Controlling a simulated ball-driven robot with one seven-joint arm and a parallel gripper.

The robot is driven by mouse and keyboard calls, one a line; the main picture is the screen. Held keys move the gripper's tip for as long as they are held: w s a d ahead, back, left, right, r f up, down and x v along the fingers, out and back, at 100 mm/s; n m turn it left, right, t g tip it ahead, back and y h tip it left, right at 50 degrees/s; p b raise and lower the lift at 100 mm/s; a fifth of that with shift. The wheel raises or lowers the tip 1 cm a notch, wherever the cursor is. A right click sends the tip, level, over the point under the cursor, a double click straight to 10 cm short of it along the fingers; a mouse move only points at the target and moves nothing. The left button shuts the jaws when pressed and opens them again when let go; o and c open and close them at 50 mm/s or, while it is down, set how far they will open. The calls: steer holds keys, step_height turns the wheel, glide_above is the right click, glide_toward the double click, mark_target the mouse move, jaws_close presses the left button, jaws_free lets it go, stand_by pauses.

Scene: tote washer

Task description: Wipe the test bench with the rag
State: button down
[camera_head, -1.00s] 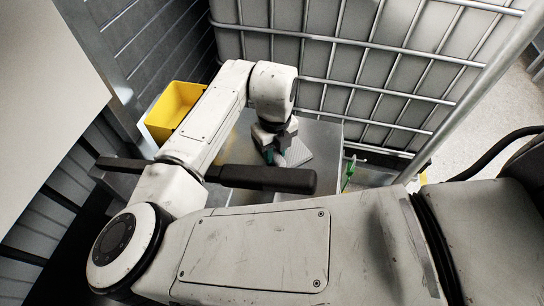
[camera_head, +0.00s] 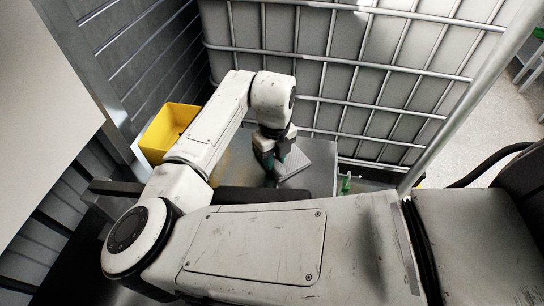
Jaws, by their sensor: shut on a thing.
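The test bench (camera_head: 318,188) is a grey metal surface in the middle of the view, partly hidden behind my arm. The left side of the rag is hidden by my gripper.
A yellow bin (camera_head: 166,132) stands left of my arm. A white tank in a metal bar cage (camera_head: 350,80) closes off the back. A small green item (camera_head: 346,183) is just right of the bench. A grey slatted wall (camera_head: 125,50) stands at left.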

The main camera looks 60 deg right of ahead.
mark_target(290, 169)
steer(key=shift+s+d+p, duration=0.15)
steer(key=shift+s+d, duration=0.1)
steer(key=shift+s, duration=0.4)
steer(key=shift+s+d+p, duration=0.1)
steer(key=shift+s+d, duration=0.1)
steer(key=shift+s, duration=0.5)
steer(key=shift+s+d+p, duration=0.15)
steer(key=shift+s+d, duration=0.1)
steer(key=shift+s, duration=0.4)
steer(key=shift+a, duration=0.1)
steer(key=shift+s+a, duration=0.3)
steer(key=shift+a, duration=0.45)
steer(key=shift+s+a, duration=0.25)
steer(key=shift+a, duration=0.55)
steer(key=shift+s+a, duration=0.3)
steer(key=shift+a, duration=0.45)
steer(key=shift+w+a+b, duration=0.25)
steer(key=shift+w+a, duration=0.15)
steer(key=shift+w, duration=0.3)
steer(key=shift+w+a+b, duration=0.2)
steer(key=shift+w+a, duration=0.2)
steer(key=shift+w, duration=0.3)
steer(key=shift+w+a+b, duration=0.25)
steer(key=shift+w+a, duration=0.15)
steer(key=shift+w, duration=0.3)
steer(key=shift+r, duration=0.1)
step_height(290, 169, up, 7)
steer(key=p, duration=0.5)
